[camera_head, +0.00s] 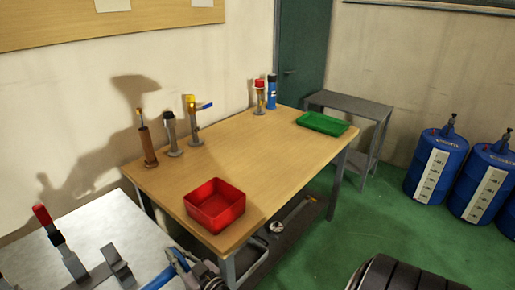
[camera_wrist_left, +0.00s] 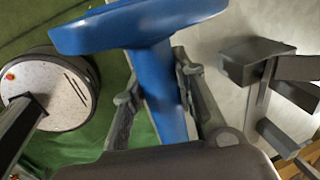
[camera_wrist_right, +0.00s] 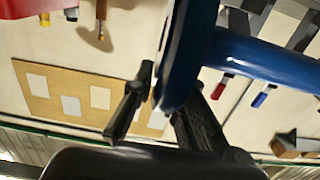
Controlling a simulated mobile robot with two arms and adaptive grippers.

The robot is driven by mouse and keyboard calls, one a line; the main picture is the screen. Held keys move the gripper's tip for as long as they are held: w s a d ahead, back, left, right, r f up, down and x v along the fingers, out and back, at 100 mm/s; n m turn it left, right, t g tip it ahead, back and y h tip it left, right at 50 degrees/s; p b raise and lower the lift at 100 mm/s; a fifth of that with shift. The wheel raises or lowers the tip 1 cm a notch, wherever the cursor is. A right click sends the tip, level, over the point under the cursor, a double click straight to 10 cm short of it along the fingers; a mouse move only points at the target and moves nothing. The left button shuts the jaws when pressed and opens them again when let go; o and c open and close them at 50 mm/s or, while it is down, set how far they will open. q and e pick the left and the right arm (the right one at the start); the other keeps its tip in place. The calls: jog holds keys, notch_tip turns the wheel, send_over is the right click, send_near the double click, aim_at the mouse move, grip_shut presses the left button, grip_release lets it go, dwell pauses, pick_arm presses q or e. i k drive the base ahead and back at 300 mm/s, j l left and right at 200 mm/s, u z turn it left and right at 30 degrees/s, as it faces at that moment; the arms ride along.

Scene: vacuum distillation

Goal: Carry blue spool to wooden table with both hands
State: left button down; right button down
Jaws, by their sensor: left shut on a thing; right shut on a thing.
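The blue spool (camera_wrist_left: 165,85) shows in the left wrist view as a smooth shaft with a wide flange at the top. My left gripper (camera_wrist_left: 158,100) has its fingers on both sides of the shaft. In the right wrist view, my right gripper (camera_wrist_right: 163,108) is shut on the flange edge of the spool (camera_wrist_right: 180,60), and the shaft runs off to the right. In the head view, only small blue parts show at the bottom edge, beside the metal table; most of the spool is out of frame. The wooden table (camera_head: 250,155) stands beyond, its middle bare.
On the wooden table are a red bin (camera_head: 215,204), a green tray (camera_head: 323,123) and several upright fittings along the wall side. A metal table (camera_head: 95,235) with clamps is at the lower left. Blue drums (camera_head: 436,165) and a grey shelf (camera_head: 350,105) stand at the right.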

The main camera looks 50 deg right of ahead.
aim_at(248, 153)
jog(key=k+z, duration=0.15)
jog(key=k, duration=0.4)
jog(key=z, duration=2.75)
jog(key=i+j+z, duration=0.15)
jog(key=i+z, duration=0.25)
jog(key=i+j, duration=0.25)
jog(key=i, duration=0.15)
jog(key=i+j, duration=0.3)
jog(key=i, duration=0.15)
jog(key=i+j, duration=0.1)
jog(key=i, duration=1.55)
